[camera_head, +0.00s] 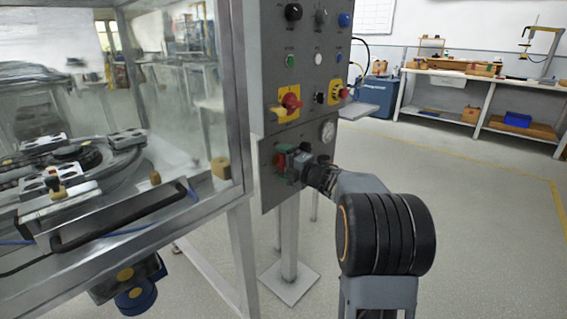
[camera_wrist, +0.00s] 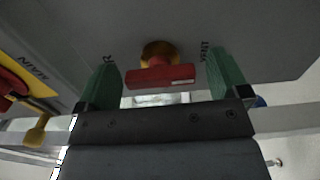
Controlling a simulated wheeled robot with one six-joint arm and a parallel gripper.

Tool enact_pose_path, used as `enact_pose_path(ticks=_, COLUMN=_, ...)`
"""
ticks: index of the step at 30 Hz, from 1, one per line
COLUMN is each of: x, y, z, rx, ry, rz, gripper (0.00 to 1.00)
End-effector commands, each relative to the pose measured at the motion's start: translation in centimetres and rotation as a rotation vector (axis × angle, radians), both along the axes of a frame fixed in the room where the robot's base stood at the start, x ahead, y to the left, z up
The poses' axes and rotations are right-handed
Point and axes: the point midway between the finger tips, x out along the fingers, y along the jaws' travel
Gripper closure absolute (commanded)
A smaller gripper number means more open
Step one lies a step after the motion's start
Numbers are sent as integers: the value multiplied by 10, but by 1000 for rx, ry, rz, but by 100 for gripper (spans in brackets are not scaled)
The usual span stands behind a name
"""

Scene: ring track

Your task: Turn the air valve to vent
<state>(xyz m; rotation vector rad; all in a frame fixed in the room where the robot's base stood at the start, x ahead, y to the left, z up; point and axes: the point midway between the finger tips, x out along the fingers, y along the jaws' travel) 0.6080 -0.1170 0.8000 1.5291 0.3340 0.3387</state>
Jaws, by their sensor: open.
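The air valve is a red bar handle (camera_wrist: 160,77) on a yellow-brass stem, on the lower grey panel. In the wrist view the bar lies crosswise between my two green fingers, and the lettering "VENT" shows to its right. A partly hidden label ending in R shows to its left. My gripper (camera_wrist: 168,82) is open, with one finger on each side of the handle and a gap at each end of the bar. In the head view the red valve handle (camera_head: 279,160) shows beside my gripper (camera_head: 287,161), which partly covers it.
A glass-walled machine frame (camera_head: 240,120) stands close on the left. Open floor lies to the right.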

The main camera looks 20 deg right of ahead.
Motion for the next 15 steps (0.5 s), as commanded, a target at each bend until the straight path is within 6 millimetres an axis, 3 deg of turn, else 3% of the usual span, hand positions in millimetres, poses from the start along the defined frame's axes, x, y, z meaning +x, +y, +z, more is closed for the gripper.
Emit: enact_pose_path(ticks=15, x=-88, y=-42, z=2, rx=1, ry=0, rz=-5, gripper=6)
